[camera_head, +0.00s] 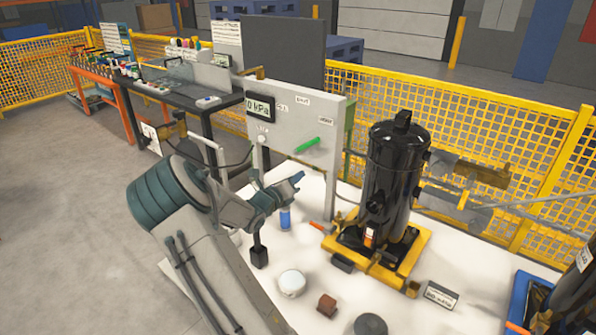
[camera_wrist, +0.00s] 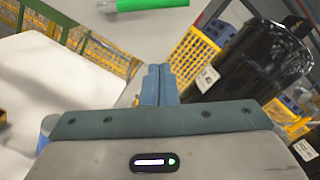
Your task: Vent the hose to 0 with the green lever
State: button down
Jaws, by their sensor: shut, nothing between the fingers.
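The green lever (camera_head: 307,145) sits on the upright grey panel (camera_head: 290,118), tilted up to the right between small white labels. It also shows at the top of the wrist view (camera_wrist: 150,4), partly cut off. A display (camera_head: 259,107) at the panel's upper left reads what looks like 0 kPa. My gripper (camera_head: 297,178) is shut and empty, in front of the panel and below the lever, apart from it. Its closed blue fingers show in the wrist view (camera_wrist: 160,84). The hose is not clearly identifiable.
A black compressor tank (camera_head: 394,165) on a yellow base (camera_head: 415,245) stands right of the panel. A blue-labelled bottle (camera_head: 285,218), a white round item (camera_head: 292,283) and a brown block (camera_head: 327,305) are on the white surface (camera_head: 310,265). Yellow fencing (camera_head: 480,125) runs behind.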

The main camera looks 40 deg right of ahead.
aim_at(308, 144)
jog(key=w+d+r+p, duration=0.3)
jog(key=w+d, duration=0.1)
jog(key=d, duration=0.3)
jog(key=shift+w+d+r, duration=0.15)
jog(key=shift+w+d, duration=0.2)
jog(key=shift+d, duration=0.05)
